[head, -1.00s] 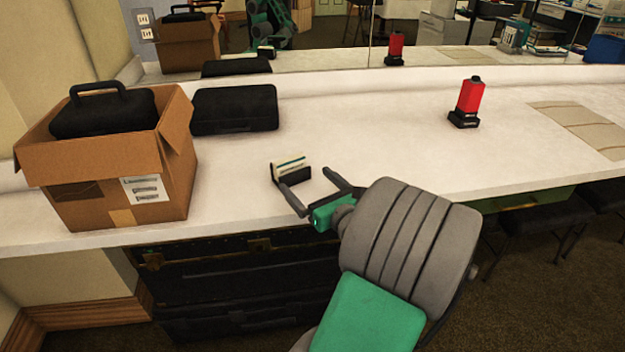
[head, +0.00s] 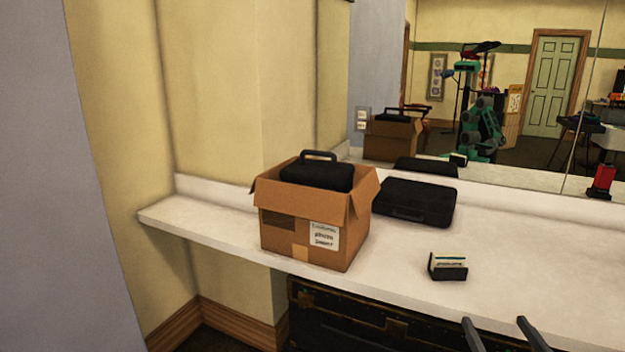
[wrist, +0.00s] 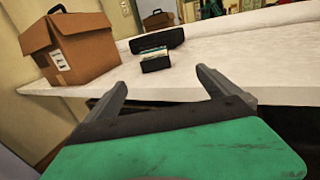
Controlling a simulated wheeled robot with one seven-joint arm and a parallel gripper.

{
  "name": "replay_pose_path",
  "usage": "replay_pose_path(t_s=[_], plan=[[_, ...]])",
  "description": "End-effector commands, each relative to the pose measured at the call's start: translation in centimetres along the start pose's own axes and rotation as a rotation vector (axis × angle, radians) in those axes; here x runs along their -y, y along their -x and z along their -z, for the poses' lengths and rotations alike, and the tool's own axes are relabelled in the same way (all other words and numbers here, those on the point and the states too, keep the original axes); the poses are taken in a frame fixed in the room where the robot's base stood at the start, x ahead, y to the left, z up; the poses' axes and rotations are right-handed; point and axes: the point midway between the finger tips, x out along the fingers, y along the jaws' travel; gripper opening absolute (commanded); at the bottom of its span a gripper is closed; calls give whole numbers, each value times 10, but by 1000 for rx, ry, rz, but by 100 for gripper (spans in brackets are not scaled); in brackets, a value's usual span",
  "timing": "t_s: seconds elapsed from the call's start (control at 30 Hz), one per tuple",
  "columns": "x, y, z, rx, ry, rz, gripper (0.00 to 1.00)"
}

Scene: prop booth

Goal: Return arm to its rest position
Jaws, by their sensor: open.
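My gripper (head: 503,332) shows only its two dark fingertips at the bottom right of the head view, in front of the counter edge. In the wrist view my gripper (wrist: 163,92) is open, with its fingers wide apart and nothing between them. A small black holder with cards (head: 447,267) stands on the white counter (head: 390,268), beyond the fingers and apart from them. The holder also shows in the wrist view (wrist: 155,62). The rest of my arm is out of the head view.
An open cardboard box (head: 295,236) with a black case (head: 316,174) in it stands on the counter at left. Another black case (head: 415,203) lies behind it. Dark trunks (head: 345,326) are under the counter. A mirror (head: 510,60) backs the counter, reflecting a red device (head: 601,180).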

Motion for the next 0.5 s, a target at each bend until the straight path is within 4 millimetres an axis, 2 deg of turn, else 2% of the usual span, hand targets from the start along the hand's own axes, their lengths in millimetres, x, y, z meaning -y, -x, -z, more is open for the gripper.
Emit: replay_pose_path(t_s=[0.27, 0.37, 0.5], plan=[[-47, -17, -3, -100, 246, -142, 100], [-70, -23, -4, -143, 379, -221, 100], [-114, -27, -6, -211, 647, -384, 100]])
